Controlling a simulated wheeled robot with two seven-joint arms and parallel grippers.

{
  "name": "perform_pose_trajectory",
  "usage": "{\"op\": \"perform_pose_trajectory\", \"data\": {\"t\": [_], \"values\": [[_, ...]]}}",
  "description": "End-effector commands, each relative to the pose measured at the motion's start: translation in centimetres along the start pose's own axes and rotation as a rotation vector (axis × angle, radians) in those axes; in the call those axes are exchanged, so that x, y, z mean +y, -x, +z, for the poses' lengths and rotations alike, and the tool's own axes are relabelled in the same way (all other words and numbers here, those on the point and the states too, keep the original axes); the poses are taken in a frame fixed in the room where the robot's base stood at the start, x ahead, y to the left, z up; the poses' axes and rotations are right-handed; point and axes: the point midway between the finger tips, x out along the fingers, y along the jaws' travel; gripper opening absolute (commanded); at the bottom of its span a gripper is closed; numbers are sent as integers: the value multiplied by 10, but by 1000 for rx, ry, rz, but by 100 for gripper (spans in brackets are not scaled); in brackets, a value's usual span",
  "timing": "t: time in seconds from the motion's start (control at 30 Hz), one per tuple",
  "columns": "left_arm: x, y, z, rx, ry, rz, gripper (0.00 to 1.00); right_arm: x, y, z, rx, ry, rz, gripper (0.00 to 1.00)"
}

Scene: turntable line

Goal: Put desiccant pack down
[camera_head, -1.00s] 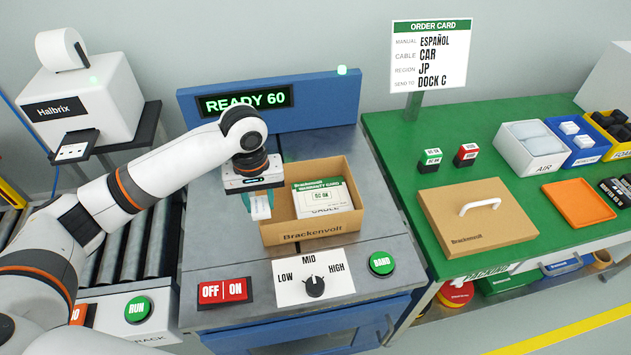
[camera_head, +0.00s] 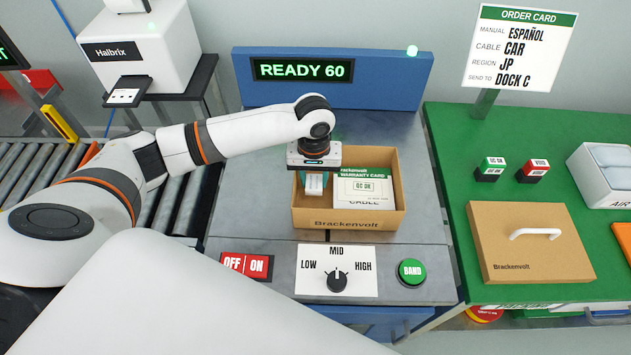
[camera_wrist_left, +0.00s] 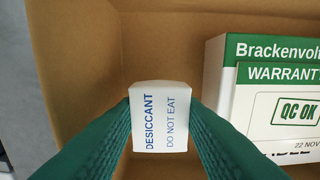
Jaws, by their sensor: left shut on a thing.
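My left gripper (camera_head: 315,180) is shut on the white desiccant pack (camera_wrist_left: 161,118), whose printed face shows between the green fingers in the left wrist view. In the head view the pack (camera_head: 315,184) is at the left part of the open brown Brackenvolt box (camera_head: 345,223). The pack is over or inside the box, left of the warranty card (camera_head: 362,184); I cannot tell whether it touches the box floor. The card bears a QC OK mark and lies on other white contents. My right gripper is not in view.
The box stands on a grey bench before a blue READY 60 display (camera_head: 303,69). A dial (camera_head: 337,281), OFF/ON switch (camera_head: 246,265) and green BAND button (camera_head: 411,271) lie in front. A brown lid (camera_head: 530,240) and two stamps lie on the green table at right.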

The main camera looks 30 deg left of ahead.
Motion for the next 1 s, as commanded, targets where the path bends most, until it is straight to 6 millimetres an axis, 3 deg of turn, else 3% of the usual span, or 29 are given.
{"op": "perform_pose_trajectory", "data": {"t": [0.17,0.87,0.9,1.0], "values": [[0,-20,0,0,-1,-1,14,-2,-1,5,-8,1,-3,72],[0,-33,0,0,0,0,14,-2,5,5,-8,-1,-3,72],[0,-33,0,-1,0,0,40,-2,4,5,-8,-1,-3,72],[0,-33,0,-1,0,0,44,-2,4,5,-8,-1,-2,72]]}}
